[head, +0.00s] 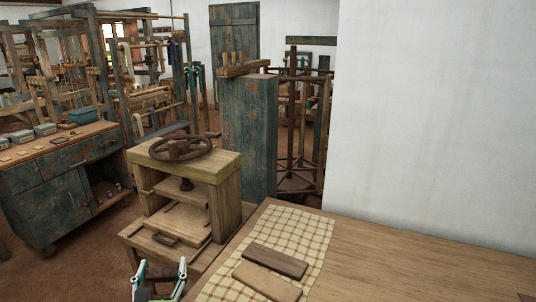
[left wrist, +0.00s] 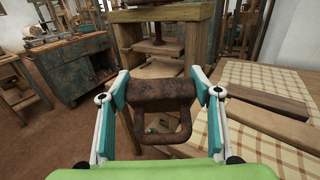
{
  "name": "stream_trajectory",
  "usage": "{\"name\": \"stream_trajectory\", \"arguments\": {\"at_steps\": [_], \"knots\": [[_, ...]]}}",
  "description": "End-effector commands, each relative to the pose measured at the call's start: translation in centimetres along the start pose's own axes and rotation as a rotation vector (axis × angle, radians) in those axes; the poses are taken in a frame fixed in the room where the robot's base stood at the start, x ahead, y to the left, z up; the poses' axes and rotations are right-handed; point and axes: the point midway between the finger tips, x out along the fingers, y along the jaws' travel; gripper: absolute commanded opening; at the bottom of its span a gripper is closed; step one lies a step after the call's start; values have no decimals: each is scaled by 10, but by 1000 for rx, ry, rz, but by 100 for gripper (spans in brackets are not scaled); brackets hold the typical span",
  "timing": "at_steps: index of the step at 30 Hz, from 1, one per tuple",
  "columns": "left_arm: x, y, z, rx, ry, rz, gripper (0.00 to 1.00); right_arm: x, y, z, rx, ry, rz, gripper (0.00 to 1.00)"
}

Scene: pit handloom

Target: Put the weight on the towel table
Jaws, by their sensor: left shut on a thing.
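The weight (left wrist: 160,93) is a rusty brown block with a looped handle. My left gripper (left wrist: 160,84) is shut on it, with one teal and white finger on each side. In the head view my left gripper (head: 162,265) is at the bottom edge, left of the towel table, and the weight is hard to make out there. The towel table (head: 420,255) is a wooden table at the lower right. A checkered towel (head: 300,227) lies on its left part. My right gripper is not in view.
A dark board (head: 275,261) and a lighter board (head: 266,281) lie on the towel. A wooden screw press (head: 228,170) with a handwheel stands just beyond my left gripper. A worn blue cabinet (head: 60,190) is at left. The table's right part is mostly clear, beside a white wall.

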Motion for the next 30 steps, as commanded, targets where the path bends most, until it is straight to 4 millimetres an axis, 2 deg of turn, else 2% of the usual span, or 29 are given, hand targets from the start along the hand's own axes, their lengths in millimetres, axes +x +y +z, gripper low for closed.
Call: {"name": "stream_trajectory", "arguments": {"at_steps": [9,15,18,23,26,30], "knots": [[-80,-53,26,10,-11,-148,2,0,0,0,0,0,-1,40],[-120,-73,43,-3,-9,-213,2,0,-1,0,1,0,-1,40],[-128,-77,47,-5,-10,-227,2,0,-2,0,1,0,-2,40],[-131,-78,48,-6,-10,-230,2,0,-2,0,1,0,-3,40],[-133,-77,46,-9,-8,-227,2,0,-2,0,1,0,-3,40],[-146,-71,38,-10,-6,-217,2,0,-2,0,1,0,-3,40]]}}
